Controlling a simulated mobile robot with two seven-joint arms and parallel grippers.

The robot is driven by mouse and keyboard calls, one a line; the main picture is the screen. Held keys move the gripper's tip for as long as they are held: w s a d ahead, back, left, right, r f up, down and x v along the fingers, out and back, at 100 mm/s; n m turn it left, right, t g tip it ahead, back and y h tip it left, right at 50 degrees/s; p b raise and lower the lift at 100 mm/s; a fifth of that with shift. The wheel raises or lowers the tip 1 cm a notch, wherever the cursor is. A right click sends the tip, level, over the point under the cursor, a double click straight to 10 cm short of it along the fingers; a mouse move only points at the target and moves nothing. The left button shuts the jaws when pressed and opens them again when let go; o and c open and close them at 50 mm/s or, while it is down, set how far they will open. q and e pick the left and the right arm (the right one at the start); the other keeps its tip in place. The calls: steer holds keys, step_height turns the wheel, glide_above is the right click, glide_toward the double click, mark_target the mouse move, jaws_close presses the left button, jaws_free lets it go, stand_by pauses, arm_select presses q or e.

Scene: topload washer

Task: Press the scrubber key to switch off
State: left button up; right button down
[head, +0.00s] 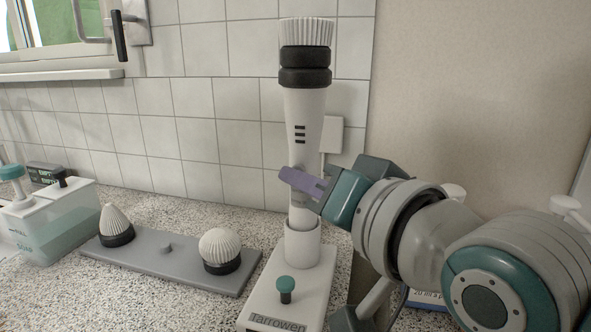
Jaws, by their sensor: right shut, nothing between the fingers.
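The scrubber (305,120) stands upright in its white base, with a white bristle head and black rings on top. Three dark marks show on its body. The base (292,270) carries a teal knob on a dark stem (286,286) and the name "Tarrowen" at its front. My right gripper (290,178) reaches in from the right and is shut, with its purple fingertips at the lower part of the scrubber's body. The fingers cover part of the body there, and I cannot tell whether they touch it. My left gripper is not in view.
A grey tray (150,262) with two brush heads (220,250) lies left of the base. A soap dispenser (50,225) stands at the far left. A tiled wall (215,110) rises behind. Speckled counter is clear in front of the tray.

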steer(key=s+a+p, duration=0.1)
steer(key=s+p, duration=0.2)
steer(key=s, duration=0.2)
steer(key=shift+s+a+p, duration=0.3)
steer(key=shift+s, duration=0.1)
steer(key=s+d+f+n+g+h+p, duration=0.25)
steer(key=s+d+g+h, duration=0.2)
steer(key=s+d, duration=0.6)
steer(key=s+d+f+n+g+h+p, duration=0.1)
steer(key=s+d+f+g+h+p, duration=0.2)
steer(key=s+d+g, duration=0.5)
steer(key=s+r+t+p, duration=0.1)
steer(key=s+r+p, duration=0.1)
steer(key=r+p, duration=1.6)
steer(key=s+r+t+p, duration=0.1)
steer(key=r+p, duration=1.8)
steer(key=r, duration=0.1)
steer(key=shift+s+d, duration=0.35)
steer(key=shift+d, duration=0.1)
steer(key=shift+h, duration=0.25)
